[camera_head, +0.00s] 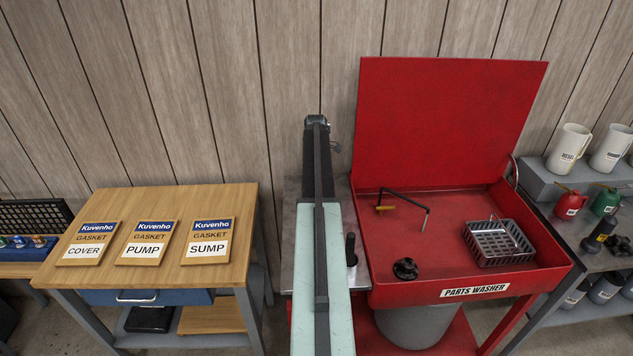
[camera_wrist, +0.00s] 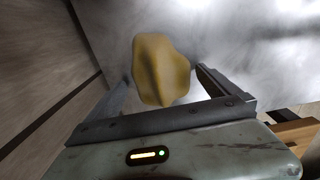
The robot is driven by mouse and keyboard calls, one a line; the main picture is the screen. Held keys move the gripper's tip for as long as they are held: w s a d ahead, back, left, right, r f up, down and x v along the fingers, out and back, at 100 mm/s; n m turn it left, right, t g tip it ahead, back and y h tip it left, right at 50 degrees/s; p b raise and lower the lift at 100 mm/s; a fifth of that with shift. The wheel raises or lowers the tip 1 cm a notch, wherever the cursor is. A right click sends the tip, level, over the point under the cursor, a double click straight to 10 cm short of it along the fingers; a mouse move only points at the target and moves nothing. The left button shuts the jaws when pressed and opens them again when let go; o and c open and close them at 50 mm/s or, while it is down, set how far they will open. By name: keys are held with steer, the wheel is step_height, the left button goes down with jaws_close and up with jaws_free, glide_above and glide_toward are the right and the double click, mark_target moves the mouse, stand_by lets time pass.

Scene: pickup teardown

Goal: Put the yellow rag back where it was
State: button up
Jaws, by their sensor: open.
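The yellow rag (camera_wrist: 162,70) is a small crumpled lump in the wrist view. It shows between and just past the fingertips of my gripper (camera_wrist: 164,76), which is open. I cannot tell whether either finger touches it. A smooth grey surface (camera_wrist: 240,45) lies behind the rag; whether the rag rests on it is not clear. In the head view my arm covers the middle of the picture, and neither the rag nor the gripper's fingers can be made out there.
A grey metal bench top (camera_head: 290,235) shows beside my arm, with a small black upright object (camera_head: 351,250). The red parts washer (camera_head: 455,85) with a wire basket (camera_head: 497,243) stands right. A wooden table (camera_head: 235,265) with gasket packets stands left. The plank wall (camera_head: 290,60) is behind.

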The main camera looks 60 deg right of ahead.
step_height(320, 180, up, 12)
steer(key=p, duration=1.1)
steer(key=shift+a+f, duration=0.1)
steer(key=w+a+m, duration=0.1)
steer(key=w+a, duration=0.3)
steer(key=a, duration=0.7)
steer(key=w+a+m, duration=0.1)
steer(key=w+a, duration=0.4)
steer(key=a, duration=0.6)
steer(key=w+a+m, duration=0.1)
steer(key=w+a, duration=0.3)
steer(key=a, duration=0.8)
steer(key=s+a+m, duration=0.2)
steer(key=a, duration=1.5)
steer(key=s+a+m, duration=0.2)
steer(key=s+a, duration=0.1)
steer(key=a, duration=1.5)
steer(key=shift+s, duration=0.2)
